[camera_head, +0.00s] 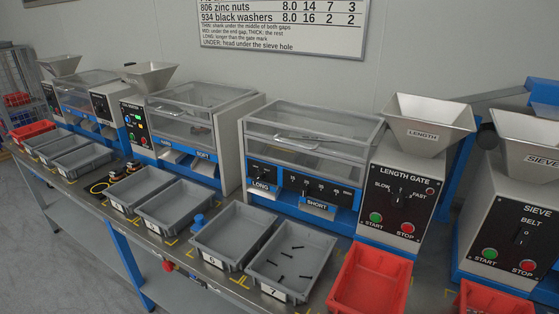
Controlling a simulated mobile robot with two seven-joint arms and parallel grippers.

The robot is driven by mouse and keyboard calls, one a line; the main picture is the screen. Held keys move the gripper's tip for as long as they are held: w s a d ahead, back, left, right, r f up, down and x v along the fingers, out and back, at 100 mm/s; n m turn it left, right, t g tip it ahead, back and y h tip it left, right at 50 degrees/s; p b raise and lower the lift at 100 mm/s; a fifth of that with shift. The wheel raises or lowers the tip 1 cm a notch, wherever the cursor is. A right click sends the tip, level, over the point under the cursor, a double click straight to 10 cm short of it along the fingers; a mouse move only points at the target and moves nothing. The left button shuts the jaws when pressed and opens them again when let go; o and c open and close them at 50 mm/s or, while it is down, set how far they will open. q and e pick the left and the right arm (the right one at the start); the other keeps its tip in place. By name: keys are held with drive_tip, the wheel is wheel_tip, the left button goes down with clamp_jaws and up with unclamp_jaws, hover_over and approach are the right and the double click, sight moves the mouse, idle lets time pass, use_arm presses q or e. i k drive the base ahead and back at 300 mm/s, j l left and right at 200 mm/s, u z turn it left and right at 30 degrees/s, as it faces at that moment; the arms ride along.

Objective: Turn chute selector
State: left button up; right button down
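No part is labelled as a chute selector. The length gate machine has a dark front panel (305,185) with small marks, above chutes labelled LONG (261,186) and SHORT (317,205). Its control box (403,190) carries a black knob (397,196) between SLOW and FAST, a green START button (375,217) and a red STOP button (407,228). Farther left, another machine has a panel with lit buttons (136,125) and a chute labelled SORT (203,155). Neither gripper can be made out in the view.
Grey trays line the table's front; the tray marked 7 (318,247) holds several dark screws. Red bins (369,281) stand at right and far left (33,129). The SIEVE machine (511,240) is at right. A blue-grey bar (497,94) crosses behind the hoppers.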

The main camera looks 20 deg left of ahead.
sight(260, 176)
drive_tip(key=j, duration=0.7)
drive_tip(key=i+j, duration=0.15)
drive_tip(key=j, duration=1.2)
drive_tip(key=i, duration=0.05)
